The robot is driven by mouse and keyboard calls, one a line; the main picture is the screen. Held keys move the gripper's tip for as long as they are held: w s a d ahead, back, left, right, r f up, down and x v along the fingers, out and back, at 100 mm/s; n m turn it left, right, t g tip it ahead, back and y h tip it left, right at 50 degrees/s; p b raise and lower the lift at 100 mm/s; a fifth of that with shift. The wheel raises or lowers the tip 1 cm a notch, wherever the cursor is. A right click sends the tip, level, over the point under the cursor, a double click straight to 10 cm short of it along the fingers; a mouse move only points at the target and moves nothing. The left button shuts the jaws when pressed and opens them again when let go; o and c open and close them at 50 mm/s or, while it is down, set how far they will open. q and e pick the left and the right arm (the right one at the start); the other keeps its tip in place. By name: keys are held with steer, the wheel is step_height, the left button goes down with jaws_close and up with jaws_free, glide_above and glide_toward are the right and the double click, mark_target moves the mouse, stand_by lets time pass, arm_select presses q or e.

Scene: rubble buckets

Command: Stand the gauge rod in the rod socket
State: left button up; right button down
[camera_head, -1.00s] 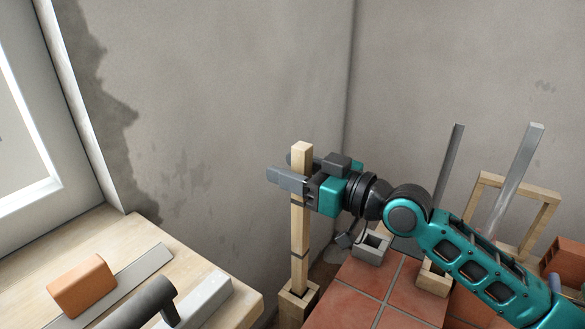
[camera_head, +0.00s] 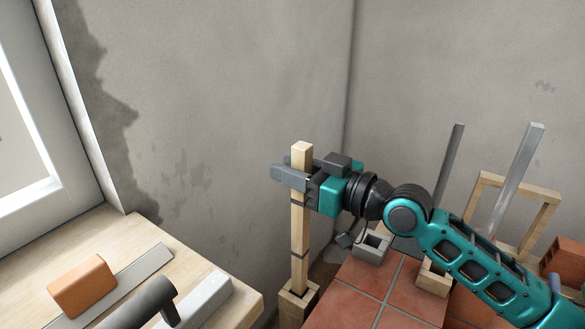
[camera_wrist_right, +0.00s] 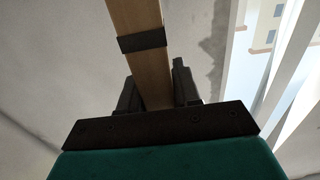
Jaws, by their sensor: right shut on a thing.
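The gauge rod (camera_head: 299,225) is a pale square wooden stick with dark bands. It stands about upright in the head view, and its lower end goes down into the opening of the wooden rod socket (camera_head: 288,311). The socket's rim hides the rod's foot, so I cannot tell how deep it sits. My right gripper (camera_head: 297,180) is shut on the rod's upper part, coming from the right. In the right wrist view the rod (camera_wrist_right: 154,80) runs between the two dark fingers (camera_wrist_right: 157,92). My left gripper is not in view.
A wooden bench (camera_head: 120,235) at left holds an orange block (camera_head: 82,287), a black handle (camera_head: 140,302) and a grey bar (camera_head: 205,300). A grey block socket (camera_head: 370,250), metal bars (camera_head: 516,172) and a wooden frame (camera_head: 548,218) stand right on red tiles (camera_head: 345,290). Walls rise close behind the rod.

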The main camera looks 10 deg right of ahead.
arm_select(q)
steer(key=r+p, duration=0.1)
steer(key=p, duration=0.1)
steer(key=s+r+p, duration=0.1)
steer(key=p, duration=0.1)
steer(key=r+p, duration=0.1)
steer(key=p, duration=0.1)
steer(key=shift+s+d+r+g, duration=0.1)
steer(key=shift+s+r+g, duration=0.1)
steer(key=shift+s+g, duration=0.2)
arm_select(e)
step_height(320, 180, up, 9)
steer(key=shift+f, duration=0.2)
stand_by(0.3)
